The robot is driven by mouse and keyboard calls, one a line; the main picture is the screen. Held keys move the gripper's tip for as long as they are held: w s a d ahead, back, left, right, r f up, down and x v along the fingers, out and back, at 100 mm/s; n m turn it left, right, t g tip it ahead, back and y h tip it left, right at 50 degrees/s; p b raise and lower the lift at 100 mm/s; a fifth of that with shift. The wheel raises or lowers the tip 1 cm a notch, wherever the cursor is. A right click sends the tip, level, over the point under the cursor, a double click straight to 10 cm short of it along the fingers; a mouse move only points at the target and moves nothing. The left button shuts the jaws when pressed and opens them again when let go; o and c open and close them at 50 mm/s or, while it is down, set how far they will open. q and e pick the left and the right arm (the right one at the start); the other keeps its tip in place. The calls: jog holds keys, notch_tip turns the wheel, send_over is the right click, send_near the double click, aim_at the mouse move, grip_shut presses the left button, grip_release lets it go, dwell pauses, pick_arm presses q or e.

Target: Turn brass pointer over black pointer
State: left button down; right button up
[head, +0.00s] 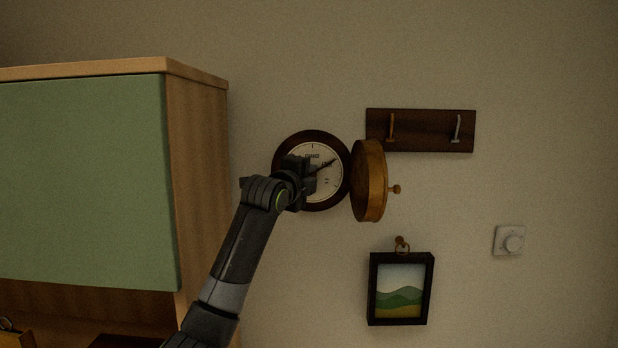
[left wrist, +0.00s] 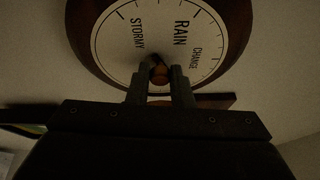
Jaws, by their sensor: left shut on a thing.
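A round barometer (head: 334,188) with a dark wooden rim and a pale dial hangs on the wall. Its dial (left wrist: 112,45) in the left wrist view reads STORMY, RAIN and CHANGE. My left gripper (head: 309,175) is in front of the dial. In the left wrist view its fingers (left wrist: 159,77) are closed on a small brass-coloured knob (left wrist: 159,72) near the dial's middle. A black pointer (head: 326,165) slants to the upper right in the head view. I cannot make out the brass pointer; the gripper covers part of the dial. My right gripper is not in view.
The barometer's round wooden cover (head: 369,180) stands swung open at its right, with a small knob. A green-fronted cabinet (head: 85,180) is at left.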

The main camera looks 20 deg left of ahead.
pick_arm(q)
jog(key=shift+m, duration=0.4)
jog(key=c, duration=1.3)
grip_release()
jog(key=s+a+b, duration=0.1)
jog(key=s+b, duration=0.5)
jog(key=s, duration=0.6)
jog(key=shift+a, duration=0.15)
